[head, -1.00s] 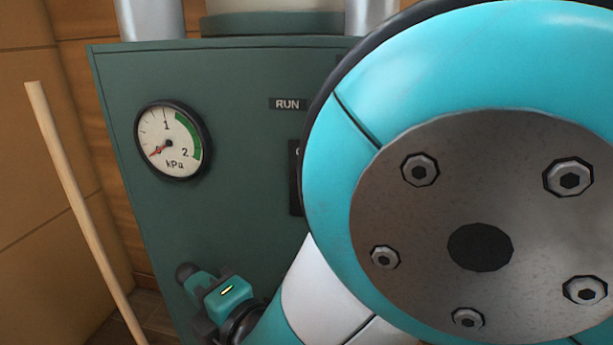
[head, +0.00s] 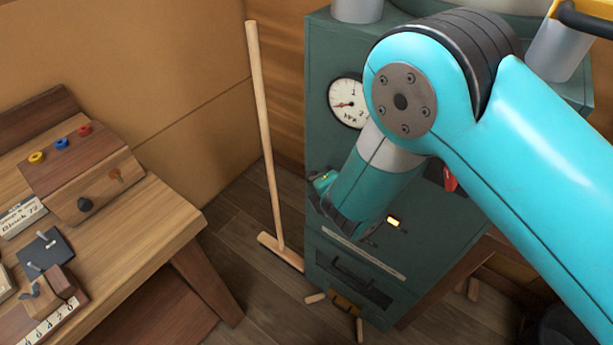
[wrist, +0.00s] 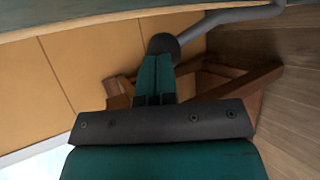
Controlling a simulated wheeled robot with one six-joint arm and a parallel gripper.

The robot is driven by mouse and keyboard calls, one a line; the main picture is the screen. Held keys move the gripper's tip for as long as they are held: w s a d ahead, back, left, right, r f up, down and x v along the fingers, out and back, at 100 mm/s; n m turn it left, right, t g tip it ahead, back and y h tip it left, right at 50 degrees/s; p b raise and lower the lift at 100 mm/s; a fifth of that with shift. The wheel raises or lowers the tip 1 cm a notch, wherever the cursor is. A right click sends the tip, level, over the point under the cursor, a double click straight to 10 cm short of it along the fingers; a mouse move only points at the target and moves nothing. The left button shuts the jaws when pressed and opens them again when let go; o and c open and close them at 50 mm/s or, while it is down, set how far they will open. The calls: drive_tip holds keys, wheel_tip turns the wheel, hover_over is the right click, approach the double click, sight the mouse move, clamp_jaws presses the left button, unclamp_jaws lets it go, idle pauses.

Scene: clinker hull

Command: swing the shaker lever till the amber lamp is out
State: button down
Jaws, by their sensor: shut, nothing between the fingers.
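The green cabinet (head: 320,60) stands at the middle right of the head view, with a round kPa gauge (head: 343,103) partly behind my arm. A small amber lamp (head: 393,221) glows on its front, below my arm. In the wrist view my gripper's teal fingers (wrist: 157,66) are shut, with nothing between them. Their tips are at the dark round knob (wrist: 163,44) of a grey bent lever (wrist: 235,14). They look close to it or touching; I cannot tell which. In the head view my arm hides most of the lever.
A wooden bench (head: 160,200) with small fittings stands at the left. A pale T-shaped pole (head: 262,130) leans by the wall, left of the cabinet. A red part (head: 449,180) shows on the cabinet front. Loose wooden pieces (head: 316,298) lie on the floor by its foot.

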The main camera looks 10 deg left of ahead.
drive_tip(key=shift+w+a+f+b, duration=0.1)
drive_tip(key=shift+w+a+b, duration=0.15)
drive_tip(key=shift+a, duration=0.15)
drive_tip(key=shift+w+a+f+b, duration=0.1)
drive_tip(key=shift+a+b, duration=0.1)
drive_tip(key=shift+a, duration=0.15)
drive_tip(key=shift+a+r, duration=0.1)
drive_tip(key=shift+a, duration=0.05)
drive_tip(key=r+b+v, duration=0.1)
drive_tip(key=b+v, duration=0.1)
drive_tip(key=v, duration=1.2)
drive_tip(key=shift+a, duration=0.2)
drive_tip(key=shift+w+f, duration=0.1)
